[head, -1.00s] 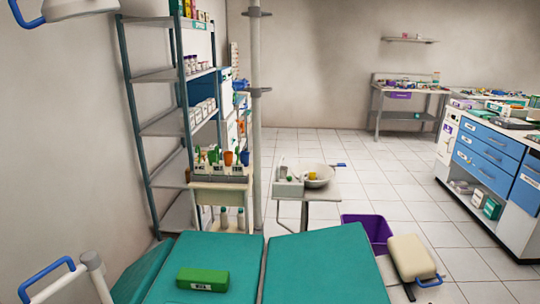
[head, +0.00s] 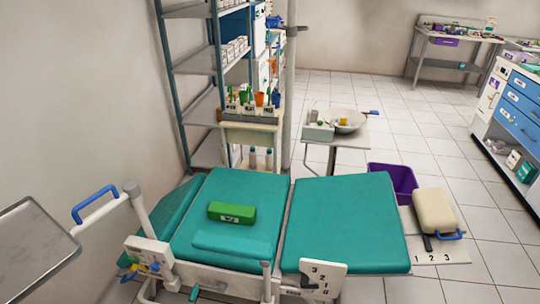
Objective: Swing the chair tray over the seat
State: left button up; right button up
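The chair tray (head: 28,250) is a flat grey metal tray at the left edge of the head view, partly cut off by the frame. It is out to the left of the chair, not over the seat. A white arm with a blue handle (head: 95,204) runs from the tray's corner to a white upright post (head: 140,212) beside the chair. The green padded chair (head: 345,225) lies nearly flat, with a seat section and a second section to the right. A green box (head: 232,212) lies on the left section. Neither of my grippers shows.
A tan pedal-like pad (head: 434,211) and a purple bin (head: 394,180) stand right of the chair. A small side table with a bowl (head: 343,121) and a tall shelf (head: 202,95) stand behind it. Tiled floor is free at the right.

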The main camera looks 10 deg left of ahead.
aim_at(35, 248)
jog(key=u, duration=2.1)
